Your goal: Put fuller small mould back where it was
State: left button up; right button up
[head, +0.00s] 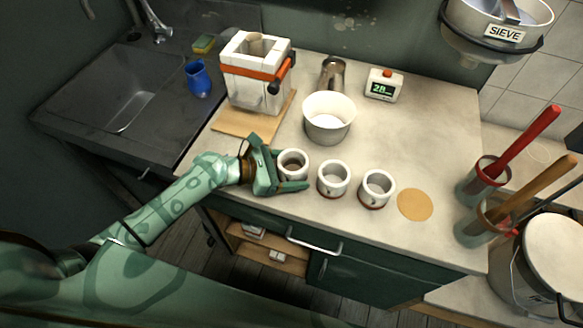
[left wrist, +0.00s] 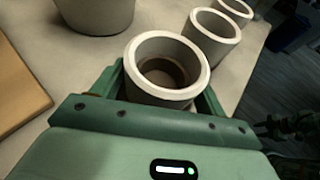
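Three small white moulds stand in a row on the counter: a left one (head: 293,163), a middle one (head: 333,178) and a right one (head: 377,187). My left gripper (head: 288,172) has a finger on each side of the left mould. In the left wrist view this mould (left wrist: 166,66) lies between the fingers, upright, with brownish matter low inside. Whether the fingers press on it is unclear. The middle mould (left wrist: 212,38) stands behind it there. Fill levels are hard to compare. A flat tan disc (head: 415,204) lies bare right of the row.
A larger white bowl (head: 328,118) stands behind the moulds. A strapped plaster block (head: 256,75) stands on a wooden board (head: 232,124) behind my gripper. A timer (head: 384,86) and a metal jug (head: 332,73) are at the back. Tool pots (head: 484,180) stand at right.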

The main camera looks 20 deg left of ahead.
pick_arm(q)
jog(key=shift+o, duration=0.7)
jog(key=shift+r, duration=0.15)
jog(key=shift+s+a+r, duration=0.15)
jog(key=shift+a, duration=0.1)
jog(key=p+v, duration=0.1)
jog(key=v, duration=1)
jog(key=shift+s+a, duration=0.15)
